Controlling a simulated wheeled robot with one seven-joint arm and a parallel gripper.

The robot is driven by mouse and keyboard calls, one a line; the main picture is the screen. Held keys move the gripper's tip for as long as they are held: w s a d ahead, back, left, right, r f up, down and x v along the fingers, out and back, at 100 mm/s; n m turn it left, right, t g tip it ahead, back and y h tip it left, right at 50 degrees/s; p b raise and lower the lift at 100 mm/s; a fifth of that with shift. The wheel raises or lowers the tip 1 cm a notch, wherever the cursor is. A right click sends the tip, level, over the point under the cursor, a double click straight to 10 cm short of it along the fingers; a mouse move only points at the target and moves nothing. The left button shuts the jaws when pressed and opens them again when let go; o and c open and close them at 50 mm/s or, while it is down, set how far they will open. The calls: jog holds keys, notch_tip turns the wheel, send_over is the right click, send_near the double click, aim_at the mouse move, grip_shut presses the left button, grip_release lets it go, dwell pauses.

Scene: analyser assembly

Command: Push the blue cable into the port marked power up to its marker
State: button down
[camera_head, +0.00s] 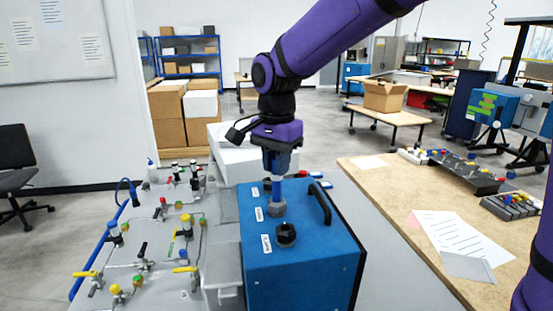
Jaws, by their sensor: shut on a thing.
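The blue analyser box (300,262) stands on the grey table with several round ports in a row on its top. My gripper (276,172) points straight down above the box and is shut on the blue cable (276,190). The cable is upright, and its lower end meets the middle port (277,208), a grey gland. How deep it sits, and any marker on it, I cannot make out. The front port (286,234) is black and looks empty. White labels, such as the front label (266,244), lie left of the ports; their print is too small to read.
A black handle (320,203) stands up on the box's right side, close to the ports. A panel with valves and pipes (150,245) lies to the left. A wooden table (400,225) with papers and devices is on the right.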

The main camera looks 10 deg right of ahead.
aim_at(277, 181)
jog(key=shift+f, duration=2.25)
jog(key=c, duration=0.9)
grip_release()
jog(key=shift+c, duration=0.2)
jog(key=shift+r, duration=3.4)
